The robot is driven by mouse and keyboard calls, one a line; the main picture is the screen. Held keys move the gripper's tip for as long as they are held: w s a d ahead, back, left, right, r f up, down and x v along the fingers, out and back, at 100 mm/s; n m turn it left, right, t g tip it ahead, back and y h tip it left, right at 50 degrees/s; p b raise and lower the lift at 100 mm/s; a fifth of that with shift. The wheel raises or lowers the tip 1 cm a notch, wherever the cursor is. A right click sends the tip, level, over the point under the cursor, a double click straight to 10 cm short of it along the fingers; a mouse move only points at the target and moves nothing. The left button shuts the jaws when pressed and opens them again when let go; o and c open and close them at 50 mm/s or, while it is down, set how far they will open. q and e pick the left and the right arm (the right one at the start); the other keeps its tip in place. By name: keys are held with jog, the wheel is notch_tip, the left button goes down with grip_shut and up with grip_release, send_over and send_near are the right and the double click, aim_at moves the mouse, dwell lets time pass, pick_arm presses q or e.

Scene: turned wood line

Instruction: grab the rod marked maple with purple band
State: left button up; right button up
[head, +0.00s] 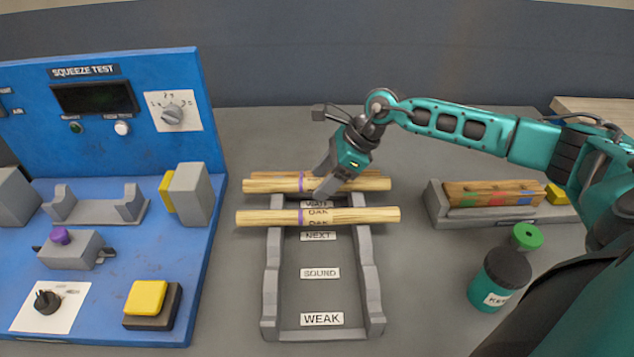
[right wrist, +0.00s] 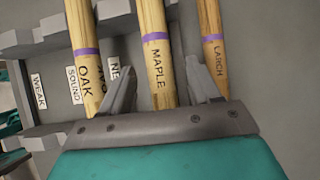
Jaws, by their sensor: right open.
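The rod marked MAPLE, pale wood with a purple band, shows in the right wrist view (right wrist: 153,45) between my right gripper's fingers. The right gripper (right wrist: 157,82) is open, with a finger on each side of this rod and no clear grip on it. In the head view, the gripper (head: 324,192) points down over the maple rod (head: 265,186), which lies across the rack and is partly hidden. A rod marked OAK (head: 265,217) lies nearer, also purple-banded. A LARCH rod (right wrist: 213,40) with a purple band lies on the other side. My left gripper is out of view.
The grey rack (head: 271,290) has labels including NEXT, SOUND and WEAK; its near part is empty. A blue squeeze-test station (head: 200,130) stands left.

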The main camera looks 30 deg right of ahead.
jog(key=shift+f, duration=0.1)
grip_shut()
dwell(0.6)
